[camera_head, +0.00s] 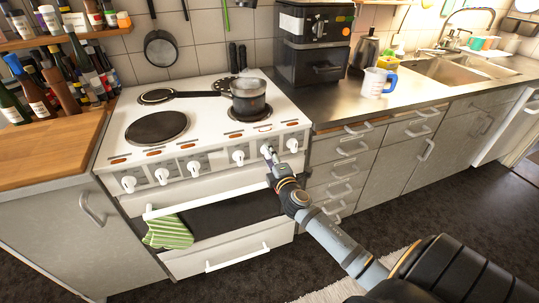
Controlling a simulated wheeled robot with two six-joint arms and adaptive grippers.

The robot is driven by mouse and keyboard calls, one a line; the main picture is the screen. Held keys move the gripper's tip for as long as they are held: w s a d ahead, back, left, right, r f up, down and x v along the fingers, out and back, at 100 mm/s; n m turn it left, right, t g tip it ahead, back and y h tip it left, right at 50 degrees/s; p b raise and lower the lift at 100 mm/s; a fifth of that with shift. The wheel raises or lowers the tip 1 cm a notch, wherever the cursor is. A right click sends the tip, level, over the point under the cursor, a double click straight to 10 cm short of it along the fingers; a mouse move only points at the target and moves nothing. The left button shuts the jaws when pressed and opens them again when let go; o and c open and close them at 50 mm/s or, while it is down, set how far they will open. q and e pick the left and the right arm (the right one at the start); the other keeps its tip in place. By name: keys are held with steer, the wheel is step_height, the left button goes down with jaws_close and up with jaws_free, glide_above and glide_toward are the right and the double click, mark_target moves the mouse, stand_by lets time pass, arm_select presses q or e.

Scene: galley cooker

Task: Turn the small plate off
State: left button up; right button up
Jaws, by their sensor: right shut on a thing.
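A white cooker (110,160) stands at the left of centre, with a row of several white knobs along its front panel. My right gripper (268,156) reaches up to this panel and is shut on the knob (267,149) second from the right. The fingers partly hide that knob, and its setting cannot be read. A small dark plate (153,97) is at the back left of the hob, and a larger one (157,128) is at the front left. My left gripper is not in view.
A black coffee machine (313,45) and a white and blue mug (375,84) stand on the steel counter (440,92). Bottles (62,88) crowd the wooden counter at left.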

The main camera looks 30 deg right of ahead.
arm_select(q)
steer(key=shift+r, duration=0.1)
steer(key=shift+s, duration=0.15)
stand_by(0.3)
arm_select(e)
steer(key=o, duration=1.2)
steer(key=shift+c, duration=0.2)
steer(key=v, duration=1.2)
